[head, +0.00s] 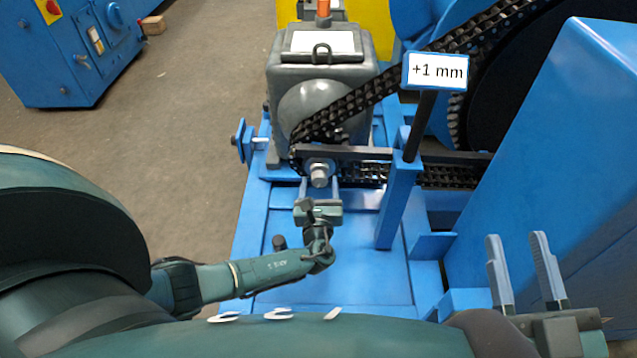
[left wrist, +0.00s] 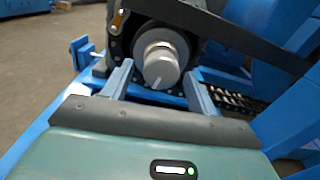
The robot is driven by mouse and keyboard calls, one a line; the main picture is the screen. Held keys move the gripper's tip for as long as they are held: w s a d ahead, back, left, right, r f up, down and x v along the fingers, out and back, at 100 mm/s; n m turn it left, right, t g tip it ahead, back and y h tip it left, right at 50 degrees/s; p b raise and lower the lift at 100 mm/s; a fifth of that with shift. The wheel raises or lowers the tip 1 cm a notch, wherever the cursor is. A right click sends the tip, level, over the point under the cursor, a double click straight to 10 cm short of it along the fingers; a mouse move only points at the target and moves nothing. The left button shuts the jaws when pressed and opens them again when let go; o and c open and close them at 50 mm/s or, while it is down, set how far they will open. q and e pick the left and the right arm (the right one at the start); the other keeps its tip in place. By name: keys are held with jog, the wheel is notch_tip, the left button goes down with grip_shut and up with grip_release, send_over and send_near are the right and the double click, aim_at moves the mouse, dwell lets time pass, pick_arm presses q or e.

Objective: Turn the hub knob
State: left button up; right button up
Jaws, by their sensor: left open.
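The hub knob (head: 319,176) is a short grey metal cylinder at the front of the small sprocket hub. In the left wrist view the knob (left wrist: 161,68) faces me, with a thin light mark on its lower face. My left gripper (head: 318,182) is open in front of the hub, pointing at it. In the left wrist view its two fingers (left wrist: 158,70) stand left and right of the knob, with gaps on both sides. My right gripper (head: 516,239) is at the lower right of the head view, fingers apart, empty and away from the knob.
A chain (head: 375,93) runs from the hub up to a large wheel on the right. A dark flat bar (head: 360,152) passes just above the knob. A blue post (head: 398,205) with a "+1 mm" sign (head: 437,71) stands right of it.

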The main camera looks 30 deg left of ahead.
pick_arm(q)
jog(key=c, duration=1)
jog(key=shift+r+m+p, duration=0.15)
jog(key=shift+m+p, duration=0.25)
jog(key=shift+m, duration=0.4)
jog(key=o, duration=1)
pick_arm(e)
jog(key=shift+s+f+m+g+h, duration=0.2)
jog(key=shift+f+m+g+h, duration=0.1)
jog(key=shift+f+m+h, duration=0.15)
pick_arm(q)
jog(key=shift+f, duration=0.2)
pick_arm(e)
jog(key=shift+r, duration=0.1)
